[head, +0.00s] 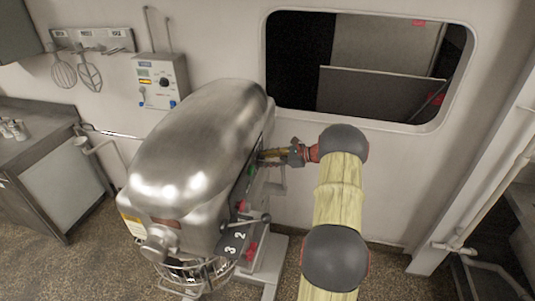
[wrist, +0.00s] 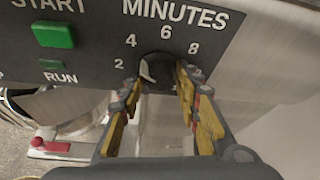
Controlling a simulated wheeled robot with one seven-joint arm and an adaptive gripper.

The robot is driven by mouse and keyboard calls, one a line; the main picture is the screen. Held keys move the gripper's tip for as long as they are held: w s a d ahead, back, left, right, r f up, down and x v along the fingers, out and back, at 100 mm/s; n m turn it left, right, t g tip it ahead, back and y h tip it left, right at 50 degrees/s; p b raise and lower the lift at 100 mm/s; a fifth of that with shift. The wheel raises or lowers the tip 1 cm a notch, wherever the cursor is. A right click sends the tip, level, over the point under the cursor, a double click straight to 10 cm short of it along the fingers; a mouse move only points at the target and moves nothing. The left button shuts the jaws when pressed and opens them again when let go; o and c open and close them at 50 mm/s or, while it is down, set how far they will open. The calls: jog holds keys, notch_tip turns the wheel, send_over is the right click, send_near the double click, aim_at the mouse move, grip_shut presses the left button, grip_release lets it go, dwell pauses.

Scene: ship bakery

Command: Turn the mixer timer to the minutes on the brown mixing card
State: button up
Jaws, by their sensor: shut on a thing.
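The mixer (head: 195,130) is a large rounded metal machine in the middle of the head view. In the wrist view its dark panel reads MINUTES, with 2, 4, 6 and 8 showing around the black timer knob (wrist: 160,70). A pale mark on the knob's left side seems to point up-left, between 2 and 4. My gripper (wrist: 159,80) has its yellow fingers on either side of the knob and is shut on it. In the head view my gripper (head: 265,155) is at the mixer's right side. I cannot make out a brown mixing card in either view.
A green START button (wrist: 53,35) and a RUN lamp (wrist: 60,77) sit left of the timer. A lever (head: 250,219) sticks out below the mixer panel. A control box (head: 163,82) and whisks (head: 88,74) are on the back wall. A metal counter (head: 35,165) stands left.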

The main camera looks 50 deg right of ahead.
jog(key=shift+a+f+m+g+y+p, duration=0.25)
jog(key=shift+f+m+g+y+p, duration=0.15)
jog(key=shift+m+y+p, duration=0.4)
jog(key=o, duration=1)
jog(key=shift+w+r, duration=0.1)
jog(key=shift+w, duration=0.05)
jog(key=shift+o, duration=0.2)
jog(key=shift+r, duration=0.15)
jog(key=shift+d+h, duration=0.15)
jog(key=shift+h, duration=0.15)
jog(key=v, duration=1.1)
jog(key=shift+s+d, duration=0.2)
jog(key=shift+s, duration=0.15)
